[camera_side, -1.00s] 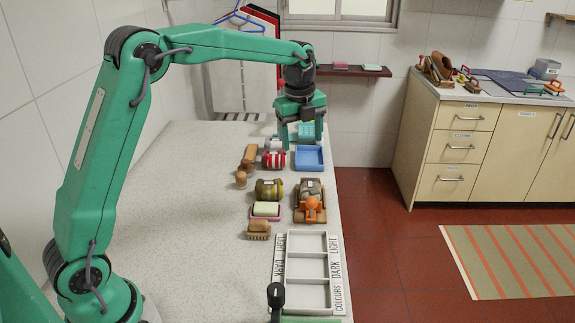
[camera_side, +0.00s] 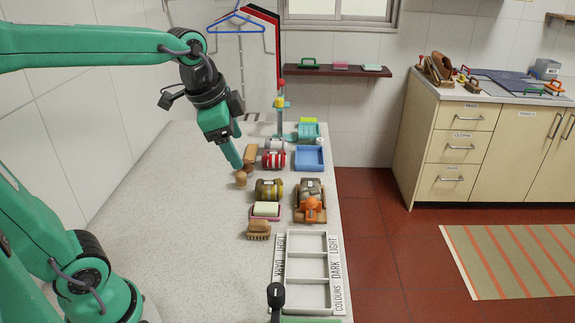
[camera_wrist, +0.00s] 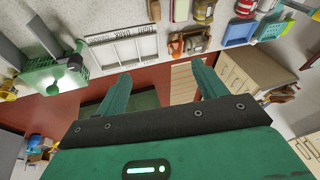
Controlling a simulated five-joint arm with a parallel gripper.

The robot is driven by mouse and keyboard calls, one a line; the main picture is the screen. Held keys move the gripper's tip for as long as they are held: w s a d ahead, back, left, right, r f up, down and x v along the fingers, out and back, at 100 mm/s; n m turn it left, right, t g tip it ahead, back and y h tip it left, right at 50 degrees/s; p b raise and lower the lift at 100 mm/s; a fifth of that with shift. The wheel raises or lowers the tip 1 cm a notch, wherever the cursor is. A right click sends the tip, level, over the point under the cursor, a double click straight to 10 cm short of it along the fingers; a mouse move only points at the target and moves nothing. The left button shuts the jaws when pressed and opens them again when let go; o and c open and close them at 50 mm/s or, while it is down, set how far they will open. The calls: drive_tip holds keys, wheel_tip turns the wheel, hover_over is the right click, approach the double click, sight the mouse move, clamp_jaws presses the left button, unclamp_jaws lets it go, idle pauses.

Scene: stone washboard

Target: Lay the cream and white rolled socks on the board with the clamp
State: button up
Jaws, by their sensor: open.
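The cream and white rolled socks (camera_side: 275,144) lie on the counter at the back, behind a red and white striped roll. The wooden board with the orange clamp (camera_side: 307,214) lies nearer, at the counter's right edge; it also shows in the wrist view (camera_wrist: 188,45). My gripper (camera_side: 236,163) is tilted left of the socks, above the counter near a wooden knob, and away from the board. In the wrist view my gripper (camera_wrist: 160,85) has its two fingers wide apart with nothing between them.
The red striped roll (camera_side: 273,160) and an olive striped roll (camera_side: 268,189) lie between socks and board. The counter's left side is clear.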

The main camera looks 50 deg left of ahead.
drive_tip(key=s+f+n+t, duration=0.1)
drive_tip(key=s+f+n, duration=0.3)
drive_tip(key=s+n, duration=0.3)
drive_tip(key=shift+s+d, duration=0.35)
drive_tip(key=shift+s, duration=1.1)
